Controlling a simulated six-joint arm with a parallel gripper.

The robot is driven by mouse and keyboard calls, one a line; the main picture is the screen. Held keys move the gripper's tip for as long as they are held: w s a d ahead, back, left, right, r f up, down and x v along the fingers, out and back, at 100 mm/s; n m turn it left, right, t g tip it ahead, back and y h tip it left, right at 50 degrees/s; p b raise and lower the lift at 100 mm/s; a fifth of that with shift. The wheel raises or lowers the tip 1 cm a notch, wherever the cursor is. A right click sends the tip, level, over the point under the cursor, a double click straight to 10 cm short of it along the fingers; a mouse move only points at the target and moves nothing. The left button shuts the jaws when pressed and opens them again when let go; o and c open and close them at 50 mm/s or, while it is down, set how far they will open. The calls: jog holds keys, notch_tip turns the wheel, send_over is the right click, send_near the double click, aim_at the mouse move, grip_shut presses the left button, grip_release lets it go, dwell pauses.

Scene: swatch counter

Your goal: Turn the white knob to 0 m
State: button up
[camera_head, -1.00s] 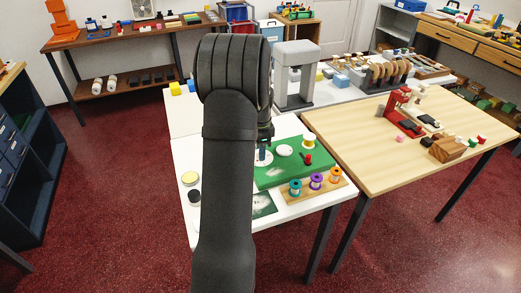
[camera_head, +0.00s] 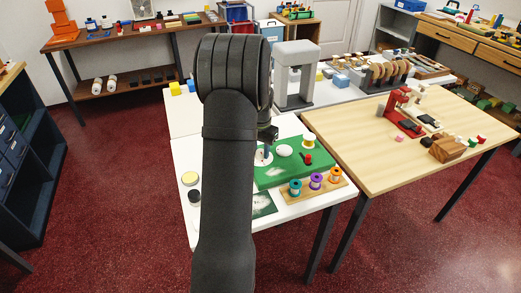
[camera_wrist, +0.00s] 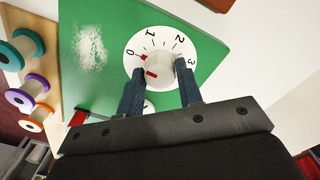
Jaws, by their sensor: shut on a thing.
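In the wrist view the white knob (camera_wrist: 159,68) stands in the middle of a white dial (camera_wrist: 150,40) marked 0, 1, 2 and 3, on a green panel (camera_wrist: 95,85). My gripper (camera_wrist: 161,69) has one finger on each side of the knob and is shut on it. One red mark shows on the dial just beside the 0, and another on the knob's lower left. In the head view my arm partly hides the dial (camera_head: 263,158) on the panel (camera_head: 275,176), and the finger contact is hidden.
Beside the panel a wooden rack (camera_head: 312,188) holds teal, purple and orange spools. A red knob (camera_head: 308,159) and another white disc (camera_head: 284,151) are on the panel close by. A wooden table (camera_head: 370,165) stands to the right.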

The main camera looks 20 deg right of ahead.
jog(key=shift+n, duration=0.6)
jog(key=o, duration=1)
notch_tip(320, 180, up, 18)
jog(key=shift+f, duration=0.25)
jog(key=shift+f, duration=0.1)
notch_tip(320, 180, down, 17)
jog(key=shift+f, duration=0.2)
dwell(0.4)
